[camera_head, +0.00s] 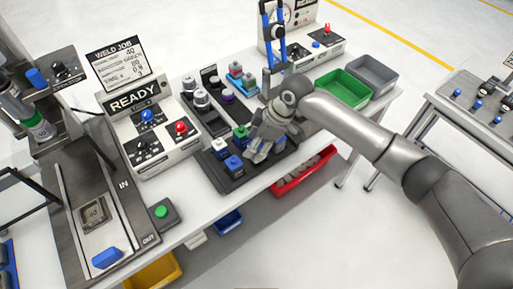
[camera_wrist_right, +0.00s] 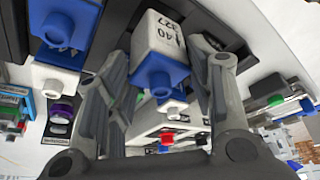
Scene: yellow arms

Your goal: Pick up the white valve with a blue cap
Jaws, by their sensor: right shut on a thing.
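My right gripper (camera_head: 257,150) reaches down over the dark tray (camera_head: 225,184) on the white table. In the right wrist view, the fingers of my right gripper (camera_wrist_right: 158,100) are shut on a white valve with a blue cap (camera_wrist_right: 160,42), one finger on each side of its body. The valve's body has black printed characters on one face. In the head view the held valve is mostly hidden by the gripper, and I cannot tell whether it still touches the tray. My left gripper is not in view.
Blue-capped pieces (camera_head: 234,165) and a green-capped piece (camera_head: 241,132) stand close by in the tray. A READY control box (camera_head: 150,130) is left of it. Green (camera_head: 343,90) and grey (camera_head: 372,75) bins are at the back right. A red bin (camera_head: 303,172) sits at the front edge.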

